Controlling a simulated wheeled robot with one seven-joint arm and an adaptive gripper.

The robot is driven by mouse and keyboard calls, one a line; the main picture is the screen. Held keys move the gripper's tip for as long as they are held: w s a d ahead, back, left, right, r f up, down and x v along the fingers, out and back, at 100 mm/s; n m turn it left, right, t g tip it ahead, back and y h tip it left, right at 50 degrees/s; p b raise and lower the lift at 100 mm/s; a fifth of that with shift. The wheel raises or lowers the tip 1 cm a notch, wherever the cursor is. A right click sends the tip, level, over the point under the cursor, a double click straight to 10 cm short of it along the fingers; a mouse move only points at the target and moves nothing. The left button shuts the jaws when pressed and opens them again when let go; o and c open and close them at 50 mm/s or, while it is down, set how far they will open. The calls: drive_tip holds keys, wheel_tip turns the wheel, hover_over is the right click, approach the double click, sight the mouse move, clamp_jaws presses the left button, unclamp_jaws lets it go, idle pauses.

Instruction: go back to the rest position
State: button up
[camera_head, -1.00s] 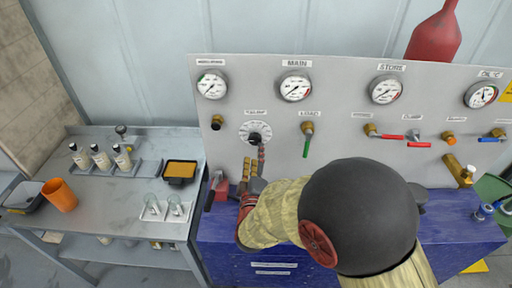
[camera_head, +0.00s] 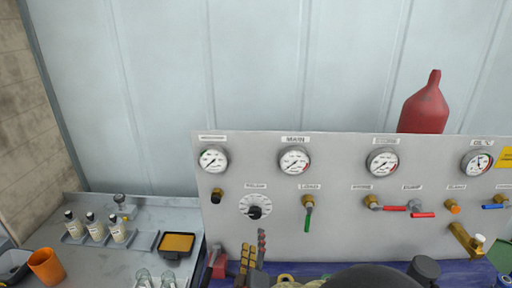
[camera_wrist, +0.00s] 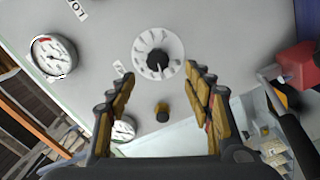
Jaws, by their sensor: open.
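My gripper (camera_head: 254,258) is at the bottom of the head view, below the white dial with a black knob (camera_head: 255,207) on the grey panel (camera_head: 340,230). In the wrist view my gripper (camera_wrist: 158,100) has its two yellow and black fingers wide apart with nothing between them. The dial (camera_wrist: 158,53) shows beyond the fingertips in that view, apart from them. Most of my arm is below the head view's lower edge.
The panel carries a row of gauges (camera_head: 294,161) and several valves, one with a green handle (camera_head: 308,218). A red bottle-shaped vessel (camera_head: 425,106) stands behind it. At left, a table (camera_head: 150,212) holds bottles (camera_head: 95,228), an orange cup (camera_head: 46,266) and a yellow-filled tray (camera_head: 177,243).

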drive_tip(key=s+a+f+g+y, duration=0.1)
drive_tip(key=f+g, duration=0.1)
drive_tip(key=f, duration=0.2)
drive_tip(key=s+a+f+m+g+y, duration=0.1)
drive_tip(key=a+f, duration=0.1)
drive_tip(key=f, duration=0.1)
drive_tip(key=s+a+f+m+g+y, duration=0.1)
drive_tip(key=s+a+f+g, duration=0.1)
drive_tip(key=f, duration=0.2)
drive_tip(key=shift+f+g, duration=0.3)
drive_tip(key=s+a+f+m+g+y, duration=0.1)
drive_tip(key=s+a+f+m+g, duration=0.1)
drive_tip(key=s+g, duration=0.45)
drive_tip(key=s+d+r+m+g+b, duration=0.1)
drive_tip(key=s+d+r+m+g, duration=0.15)
drive_tip(key=s+d, duration=0.45)
drive_tip(key=s+d+r+m+t+h+b, duration=0.1)
drive_tip(key=s+d+r, duration=0.3)
drive_tip(key=d+r, duration=0.4)
drive_tip(key=s+d+r+m+t+h+b, duration=0.1)
drive_tip(key=s+d+r+m, duration=0.3)
drive_tip(key=d+r, duration=0.4)
drive_tip(key=d+h+b, duration=0.1)
drive_tip(key=d, duration=0.2)
drive_tip(key=shift+s+d+m+b, duration=0.2)
drive_tip(key=shift+d+m+b, duration=0.05)
drive_tip(key=shift+m+b, duration=0.1)
